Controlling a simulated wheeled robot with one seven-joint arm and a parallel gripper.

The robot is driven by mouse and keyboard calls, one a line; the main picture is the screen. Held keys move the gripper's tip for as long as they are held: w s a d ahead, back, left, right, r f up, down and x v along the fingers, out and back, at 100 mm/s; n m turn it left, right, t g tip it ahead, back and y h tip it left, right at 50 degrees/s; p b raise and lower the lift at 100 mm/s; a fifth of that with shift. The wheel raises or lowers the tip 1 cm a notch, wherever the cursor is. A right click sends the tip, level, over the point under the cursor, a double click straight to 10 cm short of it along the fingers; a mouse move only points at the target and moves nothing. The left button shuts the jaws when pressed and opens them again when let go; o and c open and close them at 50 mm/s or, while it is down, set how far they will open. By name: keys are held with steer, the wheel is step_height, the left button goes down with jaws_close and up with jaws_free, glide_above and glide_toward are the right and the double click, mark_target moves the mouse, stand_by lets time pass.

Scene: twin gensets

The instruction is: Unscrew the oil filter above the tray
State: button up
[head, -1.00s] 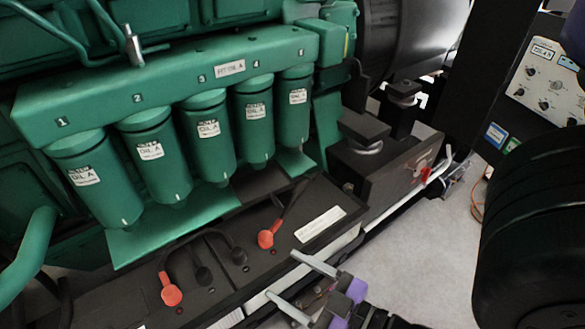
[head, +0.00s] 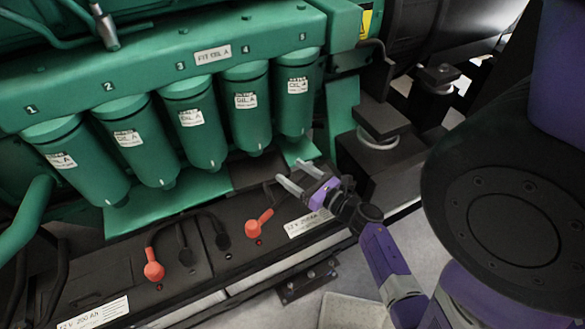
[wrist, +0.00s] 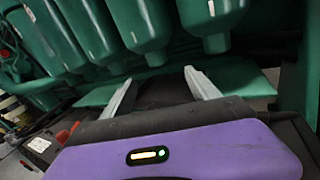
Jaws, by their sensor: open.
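A row of green oil filters, numbered 1 to 5 on the rail above, hangs upright from the engine: filter 1 (head: 78,160), filter 2 (head: 138,138), filter 3 (head: 195,122), filter 4 (head: 247,105), filter 5 (head: 297,95). A green ledge (head: 150,212) runs beneath them. A dark, flat tray-like piece (head: 258,176) lies on it below filter 4. My gripper (head: 291,173) is open and empty, low in front of filters 4 and 5, below their bottoms. In the wrist view, my gripper (wrist: 160,78) points at the dark piece (wrist: 165,91), with filter bottoms above.
Batteries with red terminal caps (head: 154,265) and cables lie below the ledge. A black block-shaped mount (head: 375,125) stands right of filter 5. Green pipes (head: 25,220) are at the left.

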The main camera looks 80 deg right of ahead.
mark_target(256, 156)
steer(key=shift+n, duration=0.7)
steer(key=x, duration=0.5)
steer(key=p+x, duration=0.1)
steer(key=x, duration=0.9)
steer(key=shift+w+a+r, duration=0.2)
steer(key=shift+w, duration=0.25)
steer(key=shift+w+f, duration=0.25)
steer(key=m+h+b, duration=0.1)
steer(key=m+g+h+b, duration=0.1)
steer(key=b, duration=0.1)
steer(key=shift+f+g+h, duration=0.3)
steer(key=shift+f, duration=0.05)
steer(key=m+g+h+b, duration=0.2)
steer(key=b, duration=0.4)
steer(key=shift+d, duration=0.15)
steer(key=m+g+h+b, duration=0.2)
steer(key=g+b, duration=0.1)
steer(key=b, duration=0.6)
steer(key=shift+r+m+h, duration=0.1)
steer(key=shift+m+h, duration=0.2)
steer(key=shift+m, duration=0.1)
